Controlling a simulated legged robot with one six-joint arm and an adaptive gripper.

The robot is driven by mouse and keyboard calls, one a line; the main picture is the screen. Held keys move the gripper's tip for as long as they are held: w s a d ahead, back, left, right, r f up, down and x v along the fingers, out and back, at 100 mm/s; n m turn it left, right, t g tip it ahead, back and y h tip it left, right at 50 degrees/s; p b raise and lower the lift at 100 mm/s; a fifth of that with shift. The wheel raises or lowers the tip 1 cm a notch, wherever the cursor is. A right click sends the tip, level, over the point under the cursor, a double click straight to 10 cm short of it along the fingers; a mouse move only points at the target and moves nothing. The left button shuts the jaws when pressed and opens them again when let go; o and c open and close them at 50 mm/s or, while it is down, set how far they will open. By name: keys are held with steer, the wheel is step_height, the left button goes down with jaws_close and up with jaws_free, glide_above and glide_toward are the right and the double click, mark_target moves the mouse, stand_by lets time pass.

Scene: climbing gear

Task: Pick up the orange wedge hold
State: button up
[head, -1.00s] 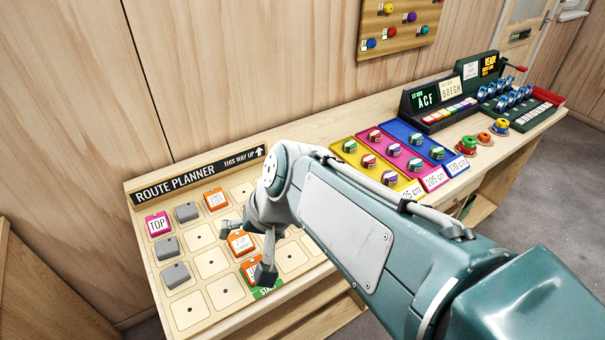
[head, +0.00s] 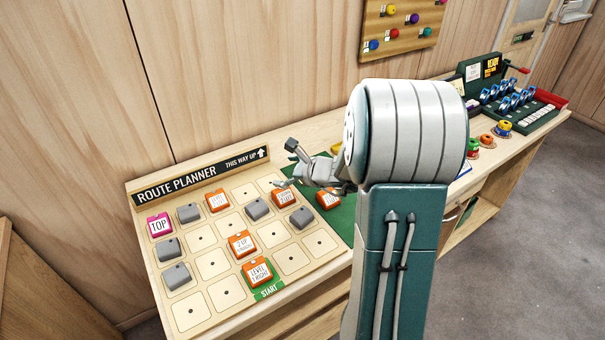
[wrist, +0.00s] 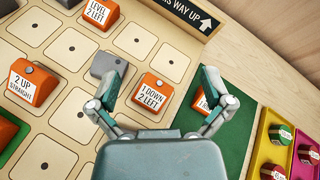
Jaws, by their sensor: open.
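Several orange wedge-shaped blocks with printed labels are in view; which one the task means is not clear. One marked "1 DOWN 2 LEFT" (wrist: 150,95) sits on the board's right side, also seen in the head view (head: 283,197). In the wrist view it lies between my open, empty gripper's fingers (wrist: 162,76), which appear above the board. Another orange block (head: 328,196) lies on the green mat, partly hidden by the right finger in the wrist view (wrist: 203,103). In the head view my gripper (head: 284,165) is above the board's upper right corner.
The route planner board (head: 200,238) also carries orange blocks, grey blocks (head: 302,217) and a pink TOP block (head: 158,225). The green mat (head: 345,212) adjoins its right side. Coloured trays (wrist: 267,128) stand further right, mostly hidden by my arm in the head view.

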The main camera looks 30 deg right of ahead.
steer(key=d+f+m+h, duration=0.1)
steer(key=d+f+m, duration=0.1)
steer(key=d, duration=0.2)
steer(key=d+f+m+h, duration=0.2)
steer(key=d+f+m, duration=0.1)
steer(key=d, duration=0.1)
steer(key=d+f+m+t+h, duration=0.1)
steer(key=d+f+m, duration=0.1)
steer(key=d+m, duration=0.1)
steer(key=shift+w+d+f, duration=0.2)
steer(key=shift+d+f, duration=0.05)
steer(key=shift+d, duration=0.15)
steer(key=x, duration=0.4)
steer(key=shift+w+f, duration=0.1)
steer(key=shift+w, duration=0.2)
steer(key=x, duration=0.6)
steer(key=shift+w+d, duration=0.1)
steer(key=shift+w, duration=0.05)
steer(key=c, duration=1)
